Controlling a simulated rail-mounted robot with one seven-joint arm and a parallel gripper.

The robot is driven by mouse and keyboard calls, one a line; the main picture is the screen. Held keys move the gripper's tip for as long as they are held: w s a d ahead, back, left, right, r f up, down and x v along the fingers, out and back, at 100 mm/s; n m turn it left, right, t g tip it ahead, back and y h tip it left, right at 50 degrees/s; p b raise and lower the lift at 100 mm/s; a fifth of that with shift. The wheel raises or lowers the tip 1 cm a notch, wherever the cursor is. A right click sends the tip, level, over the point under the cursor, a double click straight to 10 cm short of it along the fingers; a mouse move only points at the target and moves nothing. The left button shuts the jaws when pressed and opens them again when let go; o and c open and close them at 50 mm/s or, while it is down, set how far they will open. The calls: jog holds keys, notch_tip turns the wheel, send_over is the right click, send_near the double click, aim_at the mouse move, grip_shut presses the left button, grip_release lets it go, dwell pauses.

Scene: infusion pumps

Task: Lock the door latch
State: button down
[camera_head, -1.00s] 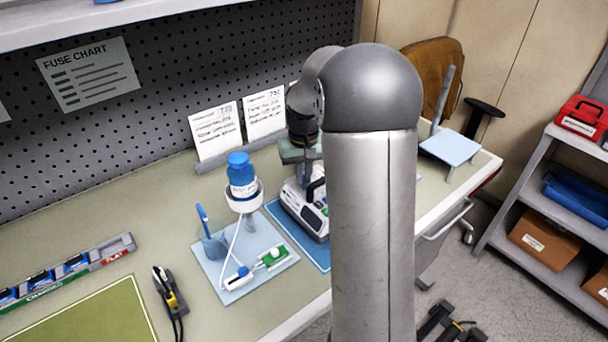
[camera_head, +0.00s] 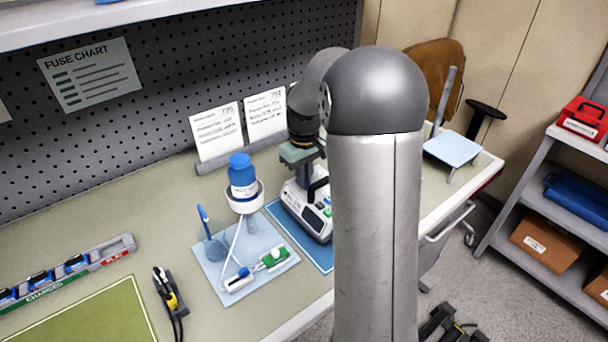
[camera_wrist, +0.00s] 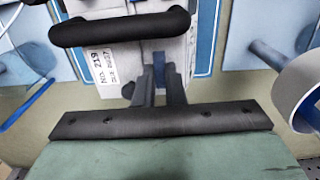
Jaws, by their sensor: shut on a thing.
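The white infusion pump (camera_head: 308,210) stands on a blue mat (camera_head: 325,258), partly hidden by my arm. In the wrist view its pale housing (camera_wrist: 115,57) shows a label reading "No. 219" and a dark carrying handle (camera_wrist: 120,28). My gripper (camera_wrist: 160,84) is at this housing, just below the handle in the picture. Its two grey fingers are close together around a small blue piece (camera_wrist: 159,70), which looks like the door latch. The fingers hide much of it, so I cannot tell the latch's position. In the head view the fingertips are not clear.
A blue-capped bottle (camera_head: 241,175) on a stand, with a tube, is left of the pump. A light blue tray (camera_head: 212,272) holds a green-and-white device (camera_head: 272,259). Two cards (camera_head: 216,131) stand behind. A pale stand (camera_head: 452,148) is at the right end of the bench.

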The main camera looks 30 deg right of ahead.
jog(key=c, duration=1.5)
grip_release()
notch_tip(320, 180, up, 18)
jog(key=shift+f, duration=0.25)
jog(key=s+a+f, duration=0.5)
jog(key=s, duration=0.3)
jog(key=s+a+f+m, duration=0.1)
jog(key=s+a+f, duration=0.4)
jog(key=s, duration=0.4)
jog(key=s+a+f+m, duration=0.1)
jog(key=s+a+f, duration=0.3)
jog(key=s+f, duration=0.2)
jog(key=s, duration=0.2)
jog(key=shift+s+a+f, duration=0.2)
jog(key=shift+s+a, duration=0.1)
jog(key=shift+a, duration=0.1)
